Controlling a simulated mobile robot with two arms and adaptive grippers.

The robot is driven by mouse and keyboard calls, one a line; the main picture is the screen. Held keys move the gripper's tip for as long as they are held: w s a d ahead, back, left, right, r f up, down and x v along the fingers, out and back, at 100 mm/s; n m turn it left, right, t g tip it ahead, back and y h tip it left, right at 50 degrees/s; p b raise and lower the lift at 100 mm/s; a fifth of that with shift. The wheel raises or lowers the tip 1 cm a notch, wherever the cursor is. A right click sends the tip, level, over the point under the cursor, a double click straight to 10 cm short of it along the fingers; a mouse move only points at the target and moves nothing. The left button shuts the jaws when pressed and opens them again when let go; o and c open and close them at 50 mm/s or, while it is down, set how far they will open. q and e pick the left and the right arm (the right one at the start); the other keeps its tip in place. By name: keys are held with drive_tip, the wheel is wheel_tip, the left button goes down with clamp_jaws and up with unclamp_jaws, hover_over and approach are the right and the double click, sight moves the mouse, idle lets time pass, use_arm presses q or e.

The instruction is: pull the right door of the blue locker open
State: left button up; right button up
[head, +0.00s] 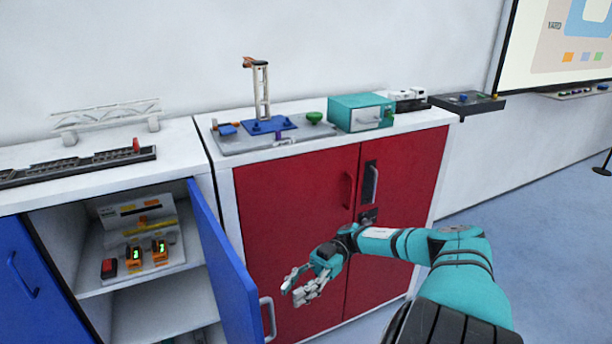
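The blue locker stands at the left of the head view. Its right door (222,262) is swung well open, showing the shelves inside. A pale bar handle (269,318) is on this door near its free edge. The locker's left door (38,288) looks shut and has a blue handle. My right gripper (294,286) is in front of the red cabinet, just right of and above the open door's handle in the picture. Its fingers are spread and empty. It looks apart from the handle. My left gripper is not in view.
A red two-door cabinet (290,205) stands right of the locker, behind my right arm. On its top are a crane model (260,90) and a teal box (352,112). The locker's shelf holds small orange devices (160,248). Blue floor (530,240) is clear at the right.

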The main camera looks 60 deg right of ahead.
drive_tip(key=shift+s+d, duration=0.15)
drive_tip(key=shift+d, duration=0.95)
drive_tip(key=shift+s+d, duration=0.15)
drive_tip(key=shift+d, duration=0.9)
drive_tip(key=shift+w+f, duration=0.1)
